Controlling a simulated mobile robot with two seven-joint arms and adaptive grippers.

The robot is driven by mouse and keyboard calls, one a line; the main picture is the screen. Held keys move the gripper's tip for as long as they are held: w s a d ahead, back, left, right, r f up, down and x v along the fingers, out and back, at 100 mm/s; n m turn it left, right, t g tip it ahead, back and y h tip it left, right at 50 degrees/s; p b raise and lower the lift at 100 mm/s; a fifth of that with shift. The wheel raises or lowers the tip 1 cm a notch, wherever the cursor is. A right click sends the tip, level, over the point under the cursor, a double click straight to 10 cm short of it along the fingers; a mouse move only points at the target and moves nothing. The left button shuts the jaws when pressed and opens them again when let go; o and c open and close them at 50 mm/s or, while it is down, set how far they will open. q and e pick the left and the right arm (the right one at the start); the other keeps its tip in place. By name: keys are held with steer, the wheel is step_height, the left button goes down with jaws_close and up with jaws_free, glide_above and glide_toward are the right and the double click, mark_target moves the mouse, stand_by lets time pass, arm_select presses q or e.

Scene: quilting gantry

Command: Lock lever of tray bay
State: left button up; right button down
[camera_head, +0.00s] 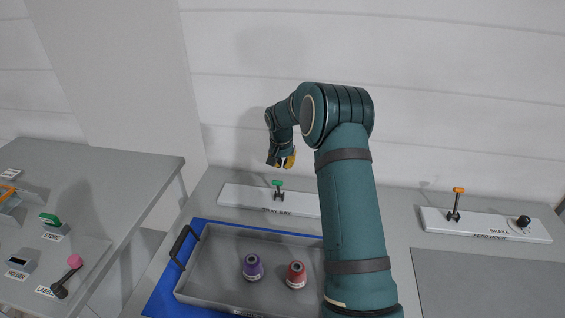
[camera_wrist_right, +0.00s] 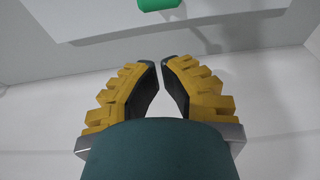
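The tray bay lever is a short dark stem with a green knob (camera_head: 278,183). It stands about upright on a white plate (camera_head: 235,195) labelled as the tray bay, at the back of the table. My right gripper (camera_head: 283,162) hangs just above the green knob, apart from it. In the right wrist view the green knob (camera_wrist_right: 158,4) is cut off at the top edge, beyond the fingertips (camera_wrist_right: 161,62). The yellow-and-black fingers have a narrow gap between them and hold nothing. My left gripper is in neither view.
A grey tray (camera_head: 210,240) with a black handle holds a purple spool (camera_head: 253,267) and a red spool (camera_head: 296,274), in front of the plate. An orange-topped lever (camera_head: 457,200) stands on another plate at right. A side table (camera_head: 120,180) is at left.

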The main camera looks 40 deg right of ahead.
mark_target(281, 182)
steer(key=x, duration=0.6)
steer(key=shift+d+f, duration=0.1)
steer(key=shift+f, duration=0.25)
steer(key=shift+s+a+r, duration=0.1)
steer(key=shift+a+r, duration=0.15)
steer(key=shift+a, duration=0.05)
steer(key=shift+s+a+r, duration=0.3)
steer(key=shift+s+a, duration=0.2)
steer(key=shift+a, duration=0.05)
steer(key=shift+s+a+r, duration=0.35)
steer(key=shift+s+a, duration=0.1)
steer(key=shift+a, duration=0.1)
steer(key=shift+s+a+f+b, duration=0.15)
steer(key=shift+s+a+b, duration=0.5)
steer(key=shift+a+b, duration=0.2)
steer(key=shift+d, duration=0.1)
